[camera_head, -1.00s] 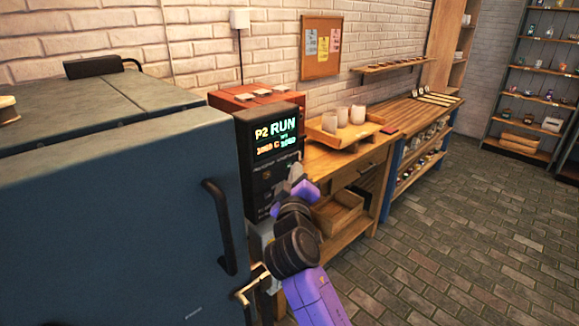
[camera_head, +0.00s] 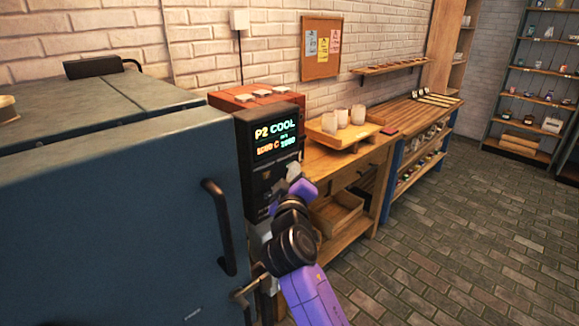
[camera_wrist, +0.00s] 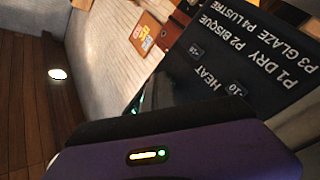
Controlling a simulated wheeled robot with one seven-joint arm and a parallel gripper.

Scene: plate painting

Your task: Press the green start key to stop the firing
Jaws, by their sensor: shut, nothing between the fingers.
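The black kiln controller (camera_head: 258,185) is on the right side of the blue kiln (camera_head: 110,220). Its screen (camera_head: 276,137) reads "P2 COOL" with temperature figures below. My gripper (camera_head: 288,174) is shut and empty, its tip at the lower right part of the controller's face. I cannot tell whether it touches the panel. The green start key is not clearly visible; my gripper and wrist cover that part. In the wrist view the controller's printed panel (camera_wrist: 225,60) shows at an angle, with the program names and "HEAT", and my purple gripper body fills the bottom.
The kiln's dark door handle (camera_head: 218,225) stands left of my arm. A wooden bench (camera_head: 345,165) with a tray (camera_head: 325,137) of pale cups is close behind on the right. Red bricks (camera_head: 250,97) lie behind the controller. The brick floor (camera_head: 460,240) to the right is clear.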

